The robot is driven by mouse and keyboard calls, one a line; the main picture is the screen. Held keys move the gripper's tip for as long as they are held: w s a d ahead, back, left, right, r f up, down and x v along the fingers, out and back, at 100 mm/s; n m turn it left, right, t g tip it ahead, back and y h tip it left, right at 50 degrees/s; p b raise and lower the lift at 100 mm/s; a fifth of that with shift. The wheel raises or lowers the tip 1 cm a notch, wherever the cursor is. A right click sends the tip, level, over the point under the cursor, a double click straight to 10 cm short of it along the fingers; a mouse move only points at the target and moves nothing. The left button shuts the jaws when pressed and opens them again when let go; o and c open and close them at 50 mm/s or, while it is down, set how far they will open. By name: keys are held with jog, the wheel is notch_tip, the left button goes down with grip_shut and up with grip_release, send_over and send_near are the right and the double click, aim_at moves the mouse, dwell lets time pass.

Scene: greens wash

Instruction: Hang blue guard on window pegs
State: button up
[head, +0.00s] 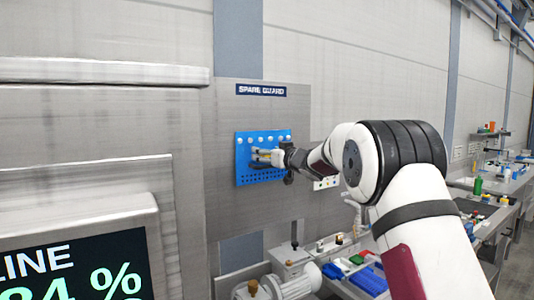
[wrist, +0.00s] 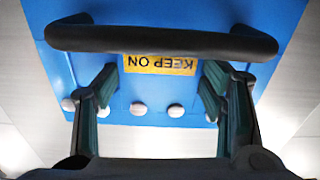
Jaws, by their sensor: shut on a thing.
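The blue guard (head: 247,172) is a flat blue plate with rows of holes in its lower part. It is at the grey panel under the SPARE GUARD sign, with a row of pale round peg ends along its upper part. In the wrist view the blue guard (wrist: 190,14) appears upside down, with a yellow KEEP ON label and a black bar handle (wrist: 160,40). My gripper (head: 262,155) is at the front of the guard. In the wrist view its fingers (wrist: 160,88) are at the handle, shut on it; the exact contact is hard to see.
The SPARE GUARD sign (head: 261,90) is on the grey panel (head: 300,115). A large metal housing with a display screen (head: 95,270) fills the left. A bench with a motor-like unit (head: 290,286) and small coloured items is below. Another workbench (head: 490,190) stands far right.

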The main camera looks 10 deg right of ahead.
aim_at(264, 139)
jog(key=shift+r, duration=1)
jog(key=shift+s+a+r+p, duration=0.15)
jog(key=shift+r+p, duration=0.2)
jog(key=shift+r, duration=1.35)
jog(key=shift+f, duration=0.95)
jog(key=shift+f, duration=0.1)
jog(key=shift+s+d+r+p, duration=0.2)
jog(key=shift+s+r+p, duration=0.25)
jog(key=shift+s+p, duration=0.15)
jog(key=shift+s, duration=0.1)
